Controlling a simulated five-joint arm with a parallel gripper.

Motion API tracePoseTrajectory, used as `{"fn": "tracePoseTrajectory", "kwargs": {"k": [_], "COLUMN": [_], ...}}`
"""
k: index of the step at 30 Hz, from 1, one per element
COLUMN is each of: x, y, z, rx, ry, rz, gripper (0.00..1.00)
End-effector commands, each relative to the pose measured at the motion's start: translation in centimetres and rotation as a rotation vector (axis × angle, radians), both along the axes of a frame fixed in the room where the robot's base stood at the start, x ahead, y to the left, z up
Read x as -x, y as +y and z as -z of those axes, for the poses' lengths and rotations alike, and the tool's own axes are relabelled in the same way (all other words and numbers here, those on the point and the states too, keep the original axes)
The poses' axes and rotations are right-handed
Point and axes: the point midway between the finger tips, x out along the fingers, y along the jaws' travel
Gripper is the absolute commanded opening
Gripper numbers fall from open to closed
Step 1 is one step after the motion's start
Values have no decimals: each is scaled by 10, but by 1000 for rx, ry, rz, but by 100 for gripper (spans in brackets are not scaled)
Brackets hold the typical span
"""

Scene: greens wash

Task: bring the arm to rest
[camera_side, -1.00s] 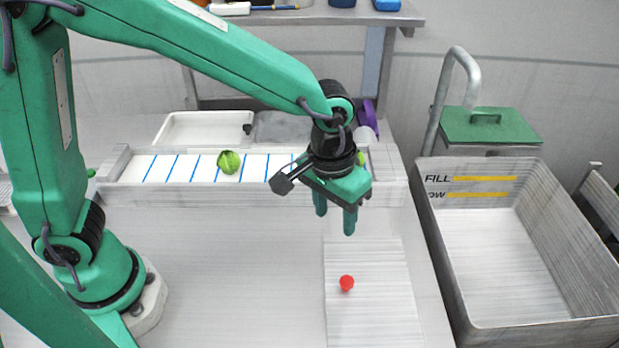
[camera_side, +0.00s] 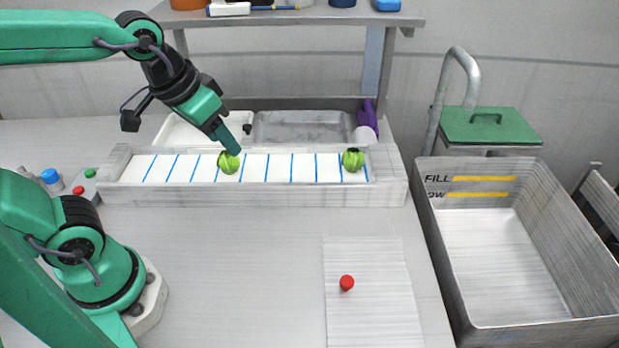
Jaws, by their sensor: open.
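My gripper (camera_side: 230,146) is raised at the upper left, above the left part of the long white tray (camera_side: 200,197) with blue lines. Its fingers point down to the right and overlap in this view, with nothing seen held between them. One green cabbage-like ball (camera_side: 229,164) lies in the tray, just below the fingertips in the picture. I cannot tell how far apart they are in depth. A second green ball (camera_side: 353,161) lies near the tray's right end.
A ribbed white board (camera_side: 372,310) with a red ball (camera_side: 347,283) lies at front right. A large empty basin (camera_side: 495,255) stands at right, a green lid (camera_side: 490,126) behind it. A shelf (camera_side: 300,16) spans the back. The table's middle is clear.

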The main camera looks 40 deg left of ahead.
Motion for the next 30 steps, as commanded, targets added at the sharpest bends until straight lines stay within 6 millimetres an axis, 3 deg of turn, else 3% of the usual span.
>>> {"fn": "tracePoseTrajectory", "kwargs": {"k": [6,12,30], "x": [25,35,36], "y": [24,32,33], "z": [-3,-2,-2], "rx": [-29,-47,-49], "ry": [-66,-89,-91], "rz": [-12,-13,-12], "gripper": [47,47,47]}}
